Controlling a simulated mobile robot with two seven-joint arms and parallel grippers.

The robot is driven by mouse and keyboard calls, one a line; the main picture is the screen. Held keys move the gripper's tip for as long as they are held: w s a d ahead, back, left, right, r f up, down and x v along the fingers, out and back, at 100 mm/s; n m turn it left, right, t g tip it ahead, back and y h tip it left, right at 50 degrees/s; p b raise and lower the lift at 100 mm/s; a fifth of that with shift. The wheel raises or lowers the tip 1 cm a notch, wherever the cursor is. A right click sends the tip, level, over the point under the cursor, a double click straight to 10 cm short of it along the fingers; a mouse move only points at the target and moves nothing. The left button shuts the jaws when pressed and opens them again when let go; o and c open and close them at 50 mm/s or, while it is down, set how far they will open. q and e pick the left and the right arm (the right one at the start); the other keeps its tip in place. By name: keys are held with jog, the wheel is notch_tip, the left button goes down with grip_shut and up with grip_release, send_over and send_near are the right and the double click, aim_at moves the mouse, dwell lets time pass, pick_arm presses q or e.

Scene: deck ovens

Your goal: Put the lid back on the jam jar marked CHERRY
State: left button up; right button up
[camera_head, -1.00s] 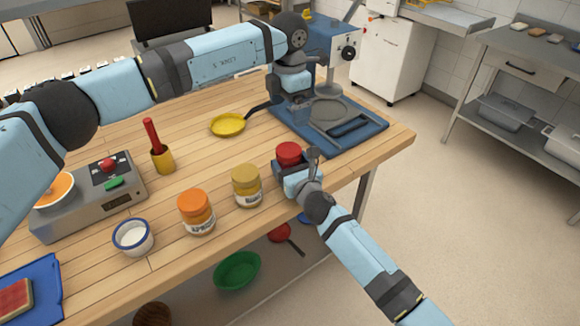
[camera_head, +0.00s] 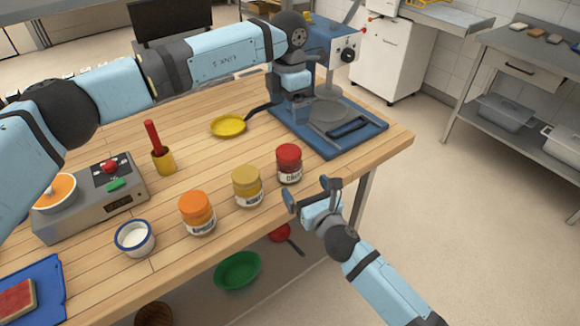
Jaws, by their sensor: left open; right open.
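The jam jar with the red lid (camera_head: 289,163) stands upright near the table's right front edge. Its label is too small to read for certain. The red lid (camera_head: 288,152) sits on top of the jar and looks level. My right gripper (camera_head: 309,191) is open and empty, apart from the jar, in front of it and to its right by the table edge.
A yellow-lidded jar (camera_head: 246,186) and an orange-lidded jar (camera_head: 197,212) stand in a row left of the red-lidded one. The wooden table between is clear.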

jog(key=v, duration=0.4)
jog(key=shift+s, duration=0.1)
dwell(0.3)
